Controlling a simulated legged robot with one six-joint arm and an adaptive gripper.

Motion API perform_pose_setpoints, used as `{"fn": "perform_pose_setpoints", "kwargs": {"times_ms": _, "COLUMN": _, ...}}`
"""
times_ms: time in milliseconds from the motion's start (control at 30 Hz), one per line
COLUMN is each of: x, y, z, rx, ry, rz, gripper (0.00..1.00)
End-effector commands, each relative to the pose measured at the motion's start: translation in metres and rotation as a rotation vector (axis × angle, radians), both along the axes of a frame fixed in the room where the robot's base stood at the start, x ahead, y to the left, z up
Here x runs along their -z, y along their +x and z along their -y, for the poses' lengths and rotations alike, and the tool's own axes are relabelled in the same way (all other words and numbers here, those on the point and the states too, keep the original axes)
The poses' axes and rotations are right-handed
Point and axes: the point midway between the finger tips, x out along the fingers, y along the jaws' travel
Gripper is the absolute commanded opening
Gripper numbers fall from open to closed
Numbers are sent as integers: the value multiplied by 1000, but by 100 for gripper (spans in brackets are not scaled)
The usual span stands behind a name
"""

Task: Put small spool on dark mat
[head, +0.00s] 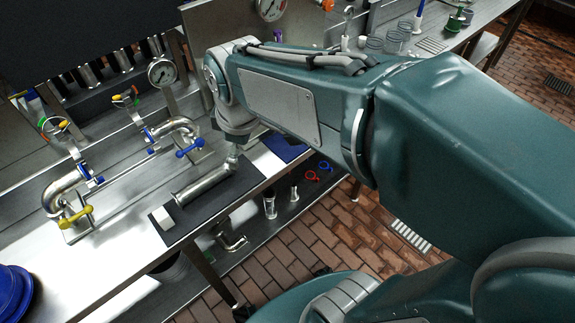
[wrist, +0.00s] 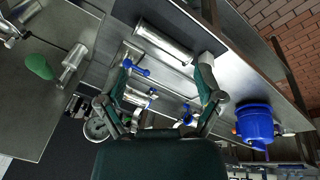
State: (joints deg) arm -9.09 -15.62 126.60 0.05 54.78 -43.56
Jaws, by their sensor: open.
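A shiny metal pipe piece (head: 205,182), which looks like the small spool, lies lengthwise on the dark mat (head: 235,190) on the steel bench. In the wrist view the spool (wrist: 163,42) shows beyond the fingertips, with the dark mat (wrist: 207,38) beside it. My gripper (wrist: 164,66) is open, its fingers apart and empty. In the head view my arm reaches over the bench and the gripper is mostly hidden near the spool's far end. I cannot tell whether a finger touches it.
A white block (head: 163,219) sits at the mat's near left corner. Bent pipes with a yellow handle (head: 75,216) and a blue handle (head: 190,148) stand behind the mat. A pressure gauge (head: 161,71) is further back. A blue bucket (head: 14,290) stands at lower left.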

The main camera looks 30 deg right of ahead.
Motion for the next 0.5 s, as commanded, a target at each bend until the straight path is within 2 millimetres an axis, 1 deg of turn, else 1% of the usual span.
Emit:
{"fn": "perform_pose_setpoints", "kwargs": {"times_ms": 33, "x": -7, "y": -14, "z": 10, "rx": 104, "ry": 27, "rz": 32, "gripper": 86}}
{"fn": "perform_pose_setpoints", "kwargs": {"times_ms": 133, "x": -14, "y": -38, "z": 24, "rx": 314, "ry": 89, "rz": 84, "gripper": 86}}
{"fn": "perform_pose_setpoints", "kwargs": {"times_ms": 300, "x": -18, "y": -77, "z": 43, "rx": 643, "ry": 203, "rz": 162, "gripper": 86}}
{"fn": "perform_pose_setpoints", "kwargs": {"times_ms": 400, "x": -16, "y": -91, "z": 50, "rx": 776, "ry": 256, "rz": 194, "gripper": 86}}
{"fn": "perform_pose_setpoints", "kwargs": {"times_ms": 500, "x": -15, "y": -98, "z": 52, "rx": 850, "ry": 287, "rz": 209, "gripper": 86}}
